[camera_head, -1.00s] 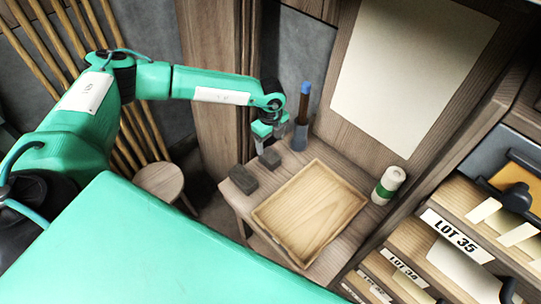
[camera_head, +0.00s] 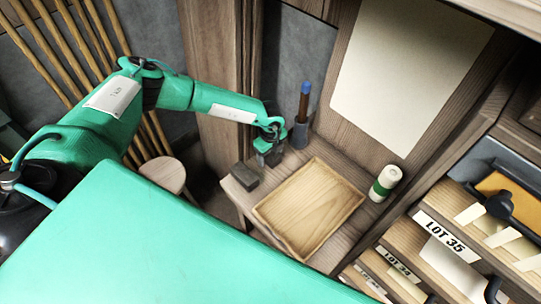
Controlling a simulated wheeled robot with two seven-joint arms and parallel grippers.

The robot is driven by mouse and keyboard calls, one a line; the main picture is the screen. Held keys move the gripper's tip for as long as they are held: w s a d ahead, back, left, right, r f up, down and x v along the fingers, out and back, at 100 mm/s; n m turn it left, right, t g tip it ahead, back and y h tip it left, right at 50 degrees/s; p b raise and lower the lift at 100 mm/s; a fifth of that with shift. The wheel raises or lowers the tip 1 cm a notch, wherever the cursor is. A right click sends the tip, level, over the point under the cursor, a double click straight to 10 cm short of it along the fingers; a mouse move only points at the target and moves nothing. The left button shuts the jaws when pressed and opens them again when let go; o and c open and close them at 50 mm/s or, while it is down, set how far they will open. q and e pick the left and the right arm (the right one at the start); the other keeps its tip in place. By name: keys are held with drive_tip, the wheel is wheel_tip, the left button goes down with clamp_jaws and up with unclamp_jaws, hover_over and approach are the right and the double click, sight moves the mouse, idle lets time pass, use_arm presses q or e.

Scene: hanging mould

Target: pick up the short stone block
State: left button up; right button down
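A dark grey stone block (camera_head: 246,176) lies on the left end of the small wooden table, beside the tray. My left gripper (camera_head: 271,159) points down at the table, just right of and behind that block. A second, smaller-looking dark block stood at this spot earlier; now it is mostly or wholly hidden by the gripper, and I cannot tell whether the fingers are around it. Whether the fingers are open or shut does not show clearly. My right gripper is out of view.
A shallow wooden tray (camera_head: 309,207), empty, fills the table's middle. A blue-topped brown tool stands in a grey holder (camera_head: 299,135) close behind the gripper. A white-and-green roll (camera_head: 386,184) stands at the right. A round stool (camera_head: 163,174) is at the left.

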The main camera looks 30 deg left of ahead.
use_arm(q)
drive_tip(key=c, duration=1.1)
drive_tip(key=shift+w, duration=0.1)
drive_tip(key=shift+c, duration=0.7)
drive_tip(key=shift+r, duration=0.1)
